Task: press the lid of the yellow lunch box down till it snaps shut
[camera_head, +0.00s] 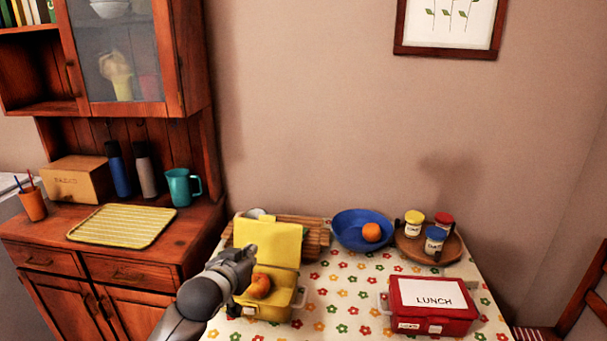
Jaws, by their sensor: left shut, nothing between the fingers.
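The yellow lunch box (266,307) stands near the left side of the table. Its lid (267,243) is open and stands up at the back. An orange fruit (260,286) shows inside the box. My left gripper (248,255) is shut and empty. In the picture it overlaps the left part of the box and the lower left of the lid; I cannot tell whether it touches either. My left arm hides part of the box's left side. My right gripper is not in view.
A red lunch box (433,318) marked LUNCH stands shut at the right. Behind are a blue bowl (346,233) with an orange and a round wooden tray (455,252) with several jars. A wooden board (315,238) lies behind the yellow lid. The flowered tablecloth (340,300) is clear between the boxes.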

